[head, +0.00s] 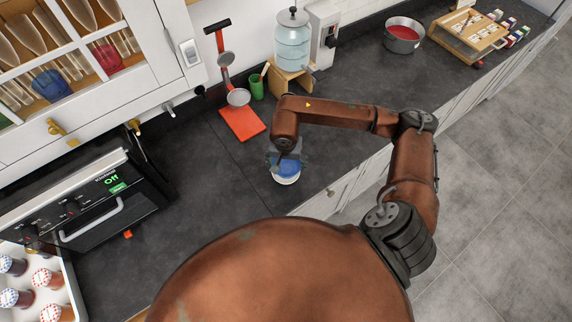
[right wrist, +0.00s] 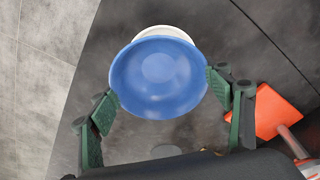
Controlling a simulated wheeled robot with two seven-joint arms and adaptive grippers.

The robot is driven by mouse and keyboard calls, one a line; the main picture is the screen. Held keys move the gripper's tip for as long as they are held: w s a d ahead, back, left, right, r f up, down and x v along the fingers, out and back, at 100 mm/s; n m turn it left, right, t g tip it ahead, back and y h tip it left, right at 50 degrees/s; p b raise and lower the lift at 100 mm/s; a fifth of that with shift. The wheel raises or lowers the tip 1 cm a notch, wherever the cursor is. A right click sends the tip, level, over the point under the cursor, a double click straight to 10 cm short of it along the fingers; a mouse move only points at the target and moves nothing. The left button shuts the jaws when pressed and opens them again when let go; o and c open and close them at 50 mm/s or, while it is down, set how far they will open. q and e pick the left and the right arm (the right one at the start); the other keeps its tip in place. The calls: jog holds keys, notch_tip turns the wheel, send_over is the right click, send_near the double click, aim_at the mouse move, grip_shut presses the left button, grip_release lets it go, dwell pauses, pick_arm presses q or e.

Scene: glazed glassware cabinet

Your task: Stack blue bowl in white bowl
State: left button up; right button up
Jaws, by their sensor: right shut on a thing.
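A blue bowl (head: 287,167) is gripped by my right gripper (head: 288,158) near the front of the dark counter. In the right wrist view the blue bowl (right wrist: 158,77) faces the camera between the two green fingers (right wrist: 162,95), which press on its sides. The white bowl (head: 288,181) shows just below the blue one. In the right wrist view only a strip of the white bowl's rim (right wrist: 166,31) shows past the blue bowl, and the rest is hidden. The two bowls overlap in both views; I cannot tell whether they touch. My left gripper is not in view.
A red-orange board (head: 243,124) and a green cup (head: 257,90) lie behind the bowls. A water dispenser (head: 292,48), a pot (head: 404,38) and a wooden rack (head: 452,34) stand farther back. An oven (head: 100,205) is at left. Counter around the bowls is clear.

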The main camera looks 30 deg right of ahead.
aim_at(286, 166)
jog(key=shift+w+d+f, duration=0.15)
jog(key=shift+w+f, duration=0.25)
jog(key=shift+f, duration=0.15)
notch_tip(286, 166, down, 3)
jog(key=shift+w+d+f+p, duration=0.1)
jog(key=shift+w+f+p, duration=0.05)
jog(key=shift+p, duration=0.75)
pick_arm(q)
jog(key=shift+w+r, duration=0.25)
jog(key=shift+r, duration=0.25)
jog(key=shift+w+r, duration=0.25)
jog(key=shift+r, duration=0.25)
pick_arm(e)
jog(key=shift+f, duration=0.1)
jog(key=shift+f+b, duration=0.6)
jog(key=shift+b, duration=0.35)
jog(key=o, duration=1.2)
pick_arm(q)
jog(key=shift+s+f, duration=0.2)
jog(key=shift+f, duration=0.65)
pick_arm(e)
jog(key=shift+o, duration=0.2)
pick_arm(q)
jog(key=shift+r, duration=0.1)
pick_arm(e)
jog(key=shift+r, duration=0.15)
